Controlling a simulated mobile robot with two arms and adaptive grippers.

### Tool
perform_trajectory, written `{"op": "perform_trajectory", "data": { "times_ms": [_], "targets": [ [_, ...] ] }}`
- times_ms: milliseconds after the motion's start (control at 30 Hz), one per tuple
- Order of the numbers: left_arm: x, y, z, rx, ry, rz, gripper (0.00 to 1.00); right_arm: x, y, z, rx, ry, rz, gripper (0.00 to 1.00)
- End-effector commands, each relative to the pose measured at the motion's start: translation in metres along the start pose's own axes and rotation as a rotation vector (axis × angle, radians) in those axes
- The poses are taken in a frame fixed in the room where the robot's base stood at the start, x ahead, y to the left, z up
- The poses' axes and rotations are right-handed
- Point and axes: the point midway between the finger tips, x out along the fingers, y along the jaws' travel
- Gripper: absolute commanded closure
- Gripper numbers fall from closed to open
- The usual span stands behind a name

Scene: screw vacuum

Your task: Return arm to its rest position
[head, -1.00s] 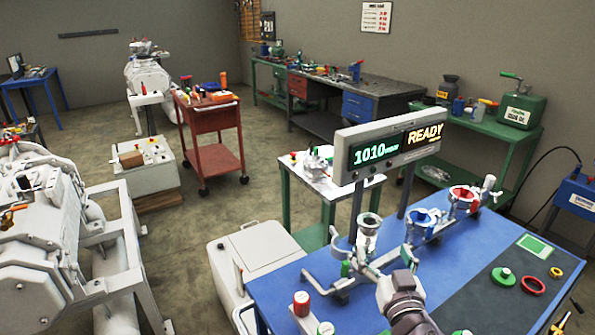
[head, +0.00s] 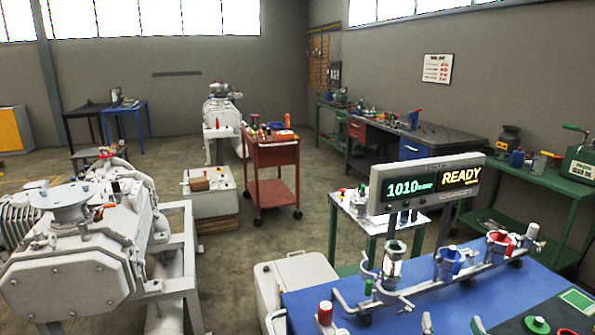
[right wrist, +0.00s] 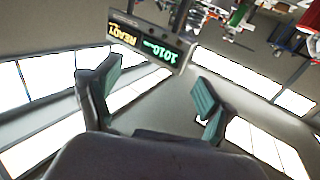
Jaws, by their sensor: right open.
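My right gripper (right wrist: 155,97) shows in the right wrist view. Its two dark fingers with teal pads stand apart, with nothing between them. Beyond them the view is tilted, with windows and the display. No gripper can be made out in the head view, and my left gripper is in neither view. The metal manifold (head: 424,287) stands on the blue table (head: 345,298). It carries a bare metal port (head: 393,262), a blue port (head: 450,262) and a red port (head: 501,243). The display (head: 425,185) above reads 1010 and READY, and it also shows in the wrist view (right wrist: 145,45).
A white box (head: 296,283) stands left of the blue table. A red tool cart (head: 273,160) and large white pumps (head: 70,250) are farther left. Green benches (head: 540,190) line the back wall.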

Motion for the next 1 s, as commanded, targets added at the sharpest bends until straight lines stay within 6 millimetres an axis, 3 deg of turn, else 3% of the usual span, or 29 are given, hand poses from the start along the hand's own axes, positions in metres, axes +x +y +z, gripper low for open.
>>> {"op": "perform_trajectory", "data": {
  "times_ms": [267,467,667,800,1000],
  "targets": [
    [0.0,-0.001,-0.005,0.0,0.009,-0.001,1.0,-0.021,0.006,0.041,-0.025,-0.17,0.059,0.18],
    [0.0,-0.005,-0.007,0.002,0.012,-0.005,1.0,-0.049,0.01,0.082,-0.062,-0.355,0.089,0.18],
    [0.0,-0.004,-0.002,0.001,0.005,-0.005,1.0,-0.095,0.008,0.133,-0.118,-0.613,0.075,0.18],
    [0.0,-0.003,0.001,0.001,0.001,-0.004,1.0,-0.137,0.001,0.165,-0.16,-0.808,0.02,0.18],
    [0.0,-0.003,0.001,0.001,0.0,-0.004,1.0,-0.201,-0.014,0.198,-0.211,-1.058,-0.117,0.18]
  ]
}}
